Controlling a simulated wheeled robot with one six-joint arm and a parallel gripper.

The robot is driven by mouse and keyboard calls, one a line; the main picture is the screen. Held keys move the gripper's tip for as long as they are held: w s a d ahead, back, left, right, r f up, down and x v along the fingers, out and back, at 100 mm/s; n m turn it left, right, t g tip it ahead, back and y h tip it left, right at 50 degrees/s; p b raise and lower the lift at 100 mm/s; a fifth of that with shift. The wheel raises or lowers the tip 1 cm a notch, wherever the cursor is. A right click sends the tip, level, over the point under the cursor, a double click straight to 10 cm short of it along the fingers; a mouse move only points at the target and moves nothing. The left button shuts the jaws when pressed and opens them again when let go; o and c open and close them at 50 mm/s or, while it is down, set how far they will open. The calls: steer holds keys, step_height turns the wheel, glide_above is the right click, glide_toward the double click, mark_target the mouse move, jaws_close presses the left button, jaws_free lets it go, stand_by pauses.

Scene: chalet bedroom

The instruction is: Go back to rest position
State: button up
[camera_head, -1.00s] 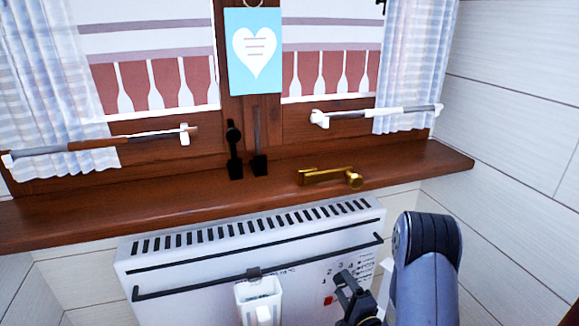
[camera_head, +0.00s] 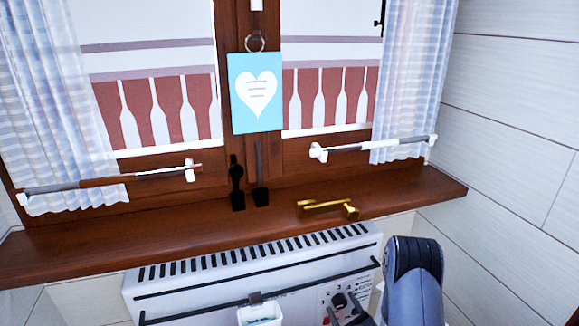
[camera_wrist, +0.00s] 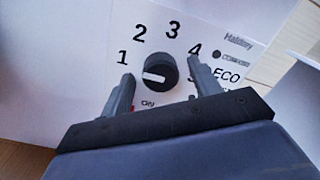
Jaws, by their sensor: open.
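My gripper (camera_head: 345,303) is at the bottom edge of the head view, in front of the white heater's (camera_head: 215,268) control panel, and is partly cut off. In the wrist view my gripper (camera_wrist: 160,68) is open. Its two dark fingers stand apart with the black round knob (camera_wrist: 160,72) seen between them, with a gap on each side. How far the fingertips are from the panel I cannot tell. The knob's white mark points left, below the printed 1. My grey arm rises at the lower right of the head view.
A wooden windowsill (camera_head: 100,240) with a brass handle (camera_head: 328,207) on it runs above the heater. A black rail (camera_head: 210,310) and a white container (camera_head: 260,314) are on the heater's front. A white plank wall (camera_head: 510,150) stands close on the right.

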steer(key=m+p, duration=0.2)
steer(key=m, duration=0.2)
steer(key=shift+r+p, duration=0.2)
steer(key=shift+p, duration=0.15)
steer(key=m+p, duration=0.2)
steer(key=m, duration=0.2)
steer(key=shift+m+p, duration=0.3)
steer(key=shift+p, duration=0.1)
steer(key=shift+v, duration=1.55)
steer(key=shift+f, duration=0.1)
steer(key=shift+f, duration=0.1)
